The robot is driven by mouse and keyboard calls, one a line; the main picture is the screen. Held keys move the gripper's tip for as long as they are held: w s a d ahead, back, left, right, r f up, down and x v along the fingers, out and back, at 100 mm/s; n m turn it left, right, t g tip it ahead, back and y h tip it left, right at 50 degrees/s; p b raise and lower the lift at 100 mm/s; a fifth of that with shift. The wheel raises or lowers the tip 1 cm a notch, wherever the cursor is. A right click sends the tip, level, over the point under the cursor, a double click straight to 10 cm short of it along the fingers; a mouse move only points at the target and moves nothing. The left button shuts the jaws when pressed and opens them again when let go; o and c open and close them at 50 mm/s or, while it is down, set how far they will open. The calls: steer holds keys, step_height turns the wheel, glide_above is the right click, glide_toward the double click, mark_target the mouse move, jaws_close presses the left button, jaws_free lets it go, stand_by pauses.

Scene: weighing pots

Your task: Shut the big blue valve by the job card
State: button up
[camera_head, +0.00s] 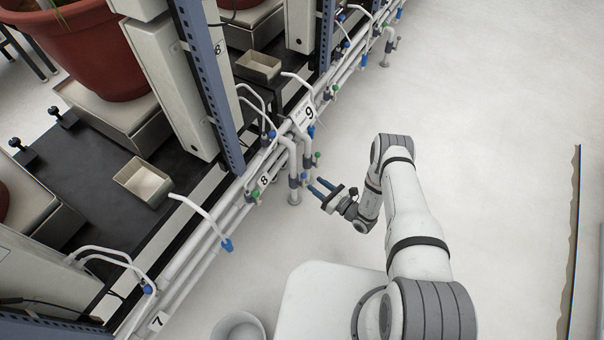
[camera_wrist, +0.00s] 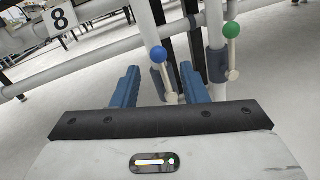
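A valve with a round blue knob (camera_wrist: 158,55) sits on a white upright pipe straight ahead in the wrist view; its pale lever end (camera_wrist: 171,98) shows between the finger lines. In the head view its blue knob (camera_head: 304,176) is small, just left of my gripper (camera_head: 319,188). My gripper (camera_wrist: 160,82) is open, its two blue fingers apart and holding nothing. Whether the fingers overlap the lever in depth is unclear. I cannot pick out a job card for certain; a white plate marked 9 (camera_head: 303,112) hangs on the pipes nearby.
A green-knobbed valve (camera_wrist: 231,29) stands on the adjacent pipe, close to the right finger. A plate marked 8 (camera_wrist: 60,18) hangs at left. Other hose valves, such as a blue one (camera_head: 226,245), line the pipe rail. The floor (camera_head: 480,120) to the right is clear.

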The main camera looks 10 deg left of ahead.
mark_target(304, 175)
steer(key=b+x, duration=0.1)
steer(key=x, duration=0.6)
steer(key=shift+a, duration=0.15)
